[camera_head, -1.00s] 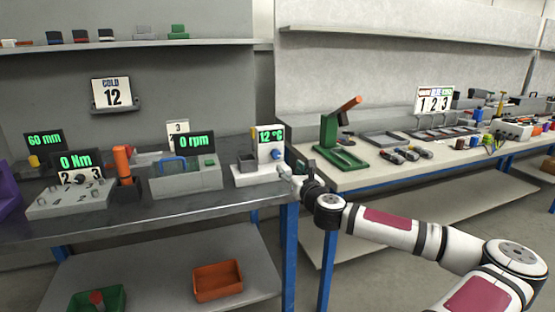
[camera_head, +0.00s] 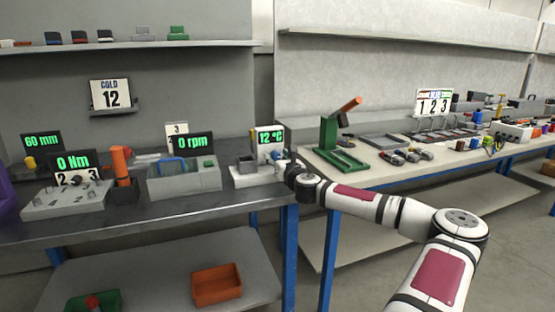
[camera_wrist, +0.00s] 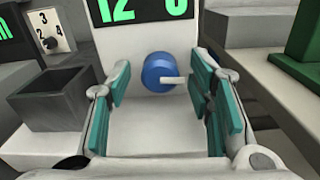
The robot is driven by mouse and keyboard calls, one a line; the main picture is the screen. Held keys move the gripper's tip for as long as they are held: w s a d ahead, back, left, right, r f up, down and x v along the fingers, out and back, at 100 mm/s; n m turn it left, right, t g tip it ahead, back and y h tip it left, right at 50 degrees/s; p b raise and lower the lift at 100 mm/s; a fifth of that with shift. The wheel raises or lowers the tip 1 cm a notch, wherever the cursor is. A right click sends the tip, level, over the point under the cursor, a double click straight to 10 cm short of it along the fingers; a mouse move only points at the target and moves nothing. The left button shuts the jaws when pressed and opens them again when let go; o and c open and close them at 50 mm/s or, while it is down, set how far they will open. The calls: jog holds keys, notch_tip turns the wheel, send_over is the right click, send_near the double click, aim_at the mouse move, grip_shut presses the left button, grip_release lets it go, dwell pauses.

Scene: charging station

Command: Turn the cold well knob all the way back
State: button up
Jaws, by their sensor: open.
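The cold well (camera_head: 245,180) is a white unit at the right end of the dark bench, and its display (camera_head: 270,137) reads 12 °C in green. Its blue round knob (camera_wrist: 159,72) sits on the white upright panel below the display, with a pale pointer sticking out to the right. My gripper (camera_wrist: 160,88) is open in front of the panel. The knob appears between its two teal-padded fingers, with the pointer's tip close to the right finger; I cannot tell whether they touch. In the head view my gripper (camera_head: 284,164) partly hides the knob.
A grey open box (camera_wrist: 60,97) stands just left of my gripper on the unit. A sign on the wall (camera_head: 110,94) reads COLD 12. A grey box with a 0 rpm display (camera_head: 192,142) is further left. A green press (camera_head: 337,145) stands on the right bench.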

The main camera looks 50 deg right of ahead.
grip_shut()
jog(key=shift+n, duration=0.3)
jog(key=n, duration=0.4)
jog(key=shift+n, duration=0.3)
jog(key=n, duration=0.4)
jog(key=shift+n+p, duration=0.3)
jog(key=shift+p, duration=0.1)
jog(key=n, duration=0.4)
jog(key=shift+r, duration=0.1)
jog(key=shift+n+p, duration=0.35)
jog(key=shift+n, duration=2.05)
